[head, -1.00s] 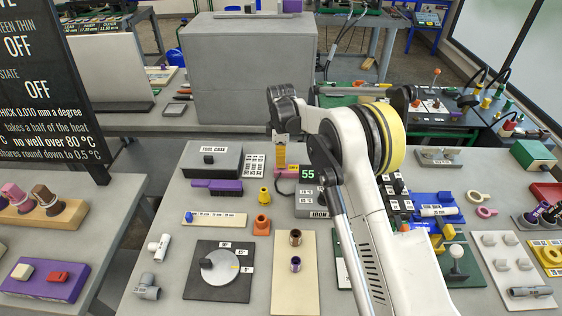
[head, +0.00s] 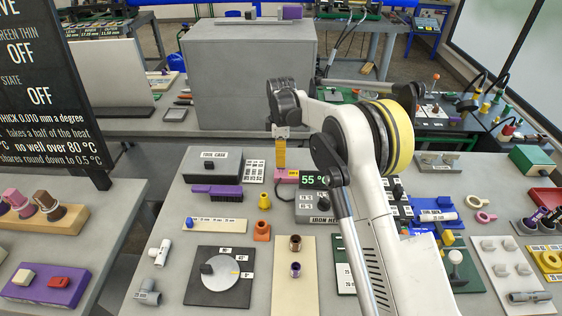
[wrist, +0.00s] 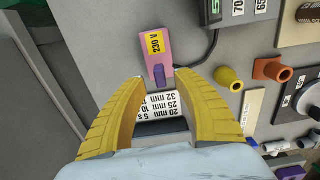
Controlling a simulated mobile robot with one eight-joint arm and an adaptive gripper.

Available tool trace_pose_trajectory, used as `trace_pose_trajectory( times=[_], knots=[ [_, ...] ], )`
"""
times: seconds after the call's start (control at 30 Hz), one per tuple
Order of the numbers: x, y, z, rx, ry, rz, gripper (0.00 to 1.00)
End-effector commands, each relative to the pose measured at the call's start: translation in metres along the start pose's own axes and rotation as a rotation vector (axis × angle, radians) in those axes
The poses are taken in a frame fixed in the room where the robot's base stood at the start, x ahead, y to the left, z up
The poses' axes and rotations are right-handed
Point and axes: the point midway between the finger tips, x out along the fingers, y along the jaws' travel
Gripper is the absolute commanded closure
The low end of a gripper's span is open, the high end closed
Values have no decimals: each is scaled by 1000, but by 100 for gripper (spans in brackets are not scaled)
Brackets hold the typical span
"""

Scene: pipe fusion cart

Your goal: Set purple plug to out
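The plug is a pink-purple block (wrist: 158,52) with a yellow 230 V label and a small darker purple part (wrist: 159,75) at its near end in the wrist view. A dark cable runs from it to the heater box. In the head view the pink block (head: 287,177) shows just beside my yellow fingers. My gripper (wrist: 157,82) is open and empty, its two yellow fingertips on either side of the near end of the block. I cannot tell whether they touch it. In the head view my gripper (head: 281,162) points down beside the heater box.
The heater box (head: 316,195) with its 55 °C display stands to the right. A white size card (wrist: 160,112) lies between my fingers' bases in the wrist view. The tool case (head: 213,166), purple brush (head: 217,192), yellow cone (head: 264,201) and orange cone (head: 262,230) stand nearby.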

Motion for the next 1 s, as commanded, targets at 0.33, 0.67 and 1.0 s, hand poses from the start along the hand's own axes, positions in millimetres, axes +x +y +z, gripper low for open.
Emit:
trace_pose_trajectory(
  times=[0.33, 0.67, 1.0],
  knots=[
    [-76, 0, 0, 0, 0, 0, 64],
    [-100, 0, 0, 0, 0, 0, 64],
    [-107, -3, 6, 28, 3, 11, 64]
  ],
)
